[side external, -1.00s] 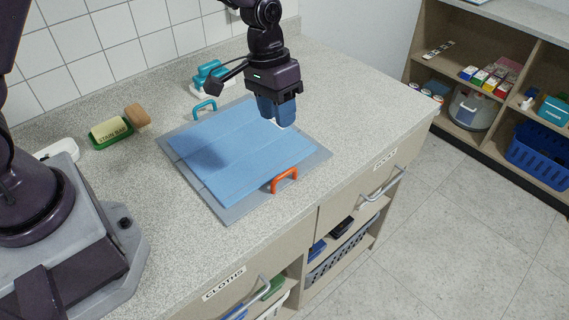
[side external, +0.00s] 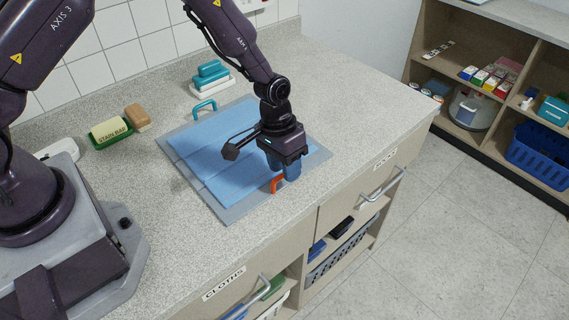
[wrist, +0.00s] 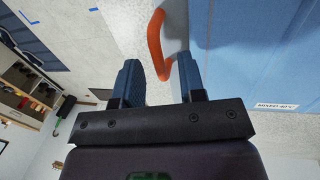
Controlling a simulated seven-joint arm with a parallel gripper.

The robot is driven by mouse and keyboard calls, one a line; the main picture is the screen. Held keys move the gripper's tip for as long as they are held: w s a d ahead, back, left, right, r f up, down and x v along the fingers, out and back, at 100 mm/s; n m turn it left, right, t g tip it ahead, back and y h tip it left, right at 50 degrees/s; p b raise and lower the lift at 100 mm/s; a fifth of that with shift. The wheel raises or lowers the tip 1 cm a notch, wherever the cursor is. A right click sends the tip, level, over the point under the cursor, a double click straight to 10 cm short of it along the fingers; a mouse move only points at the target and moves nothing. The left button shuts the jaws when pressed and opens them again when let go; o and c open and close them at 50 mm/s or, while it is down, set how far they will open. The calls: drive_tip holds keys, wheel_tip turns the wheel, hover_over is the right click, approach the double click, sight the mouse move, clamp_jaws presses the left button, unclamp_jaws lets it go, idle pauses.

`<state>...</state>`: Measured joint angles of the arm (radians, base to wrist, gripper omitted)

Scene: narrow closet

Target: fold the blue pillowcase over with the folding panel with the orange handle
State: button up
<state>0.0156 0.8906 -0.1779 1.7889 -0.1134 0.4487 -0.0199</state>
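The blue pillowcase (side external: 215,158) lies flat on a grey folding board (side external: 233,213) on the counter. The orange handle (side external: 276,185) stands on the board's near right panel, partly hidden by my gripper in the side view. My gripper (side external: 284,172) points down at this handle. In the wrist view my gripper (wrist: 160,72) has its two blue fingers apart, and the orange handle (wrist: 155,40) reaches into the gap between them. I cannot tell whether a finger touches it. The pillowcase (wrist: 240,50) fills the right of the wrist view, flat.
A teal handle (side external: 205,106) is on the board's far side. Teal and white blocks (side external: 212,78) stand behind it. A stain bar (side external: 110,131) and a brown brush (side external: 137,117) are at the left. Counter right of the board is clear. The counter's front edge is close to the orange handle.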

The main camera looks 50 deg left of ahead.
clamp_jaws()
drive_tip(key=shift+r, duration=0.1)
